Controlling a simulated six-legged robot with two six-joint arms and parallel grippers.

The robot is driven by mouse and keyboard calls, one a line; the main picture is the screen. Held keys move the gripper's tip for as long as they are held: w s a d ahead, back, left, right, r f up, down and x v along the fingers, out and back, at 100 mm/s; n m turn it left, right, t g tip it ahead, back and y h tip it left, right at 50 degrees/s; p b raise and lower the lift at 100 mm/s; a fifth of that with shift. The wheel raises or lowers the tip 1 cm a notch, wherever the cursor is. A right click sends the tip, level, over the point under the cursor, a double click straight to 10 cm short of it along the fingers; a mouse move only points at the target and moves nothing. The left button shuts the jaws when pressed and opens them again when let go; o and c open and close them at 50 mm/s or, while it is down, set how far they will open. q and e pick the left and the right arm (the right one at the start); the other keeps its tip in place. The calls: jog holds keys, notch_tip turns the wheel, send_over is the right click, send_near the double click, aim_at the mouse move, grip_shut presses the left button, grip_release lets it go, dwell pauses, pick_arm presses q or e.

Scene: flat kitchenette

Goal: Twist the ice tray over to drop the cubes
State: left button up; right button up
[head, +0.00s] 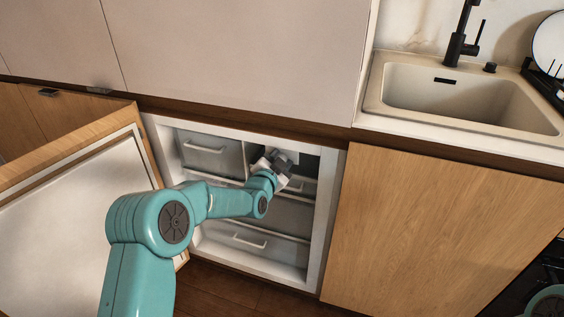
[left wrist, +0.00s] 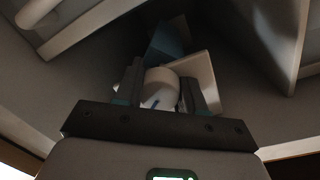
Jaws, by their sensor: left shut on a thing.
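My left gripper (head: 284,159) reaches into the upper right part of the open freezer (head: 334,215). In the left wrist view its two dark fingers (left wrist: 160,92) are shut on a round white knob (left wrist: 160,82) with a small dark blue mark. Behind the knob are a pale square plate (left wrist: 198,78) and a bluish piece (left wrist: 168,42), which look like parts of the ice tray unit. The tray's inside and any cubes cannot be seen. In the head view my gripper covers the knob.
The freezer door (head: 75,215) stands open at the left. White-handled drawers (head: 208,150) are beside and below my gripper (head: 252,240). A wooden cabinet front (head: 430,230) borders the right side, under a sink (head: 455,97). A counter edge runs above the opening.

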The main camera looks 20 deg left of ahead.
pick_arm(q)
jog(key=shift+d+r+m+b, duration=0.15)
jog(key=shift+m+b, duration=0.4)
jog(key=shift+m, duration=0.4)
jog(key=shift+a+r+m+b, duration=0.1)
jog(key=shift+m+b, duration=0.4)
jog(key=shift+m, duration=0.45)
jog(key=shift+d+m+y, duration=0.1)
jog(key=shift+m+y, duration=0.2)
jog(key=shift+m, duration=0.6)
jog(key=shift+m+b, duration=0.3)
jog(key=shift+m, duration=0.8)
jog(key=shift+f+m+y+p, duration=0.1)
jog(key=shift+m+y+p, duration=0.35)
jog(key=shift+m, duration=1.75)
jog(key=shift+f+m+y, duration=0.15)
jog(key=shift+m+y, duration=0.1)
jog(key=shift+m, duration=1.45)
jog(key=shift+f+m+p, duration=0.1)
jog(key=shift+m+p, duration=0.25)
jog(key=shift+m, duration=0.15)
jog(key=shift+d, duration=0.1)
jog(key=o, duration=1)
jog(key=shift+o, duration=0.2)
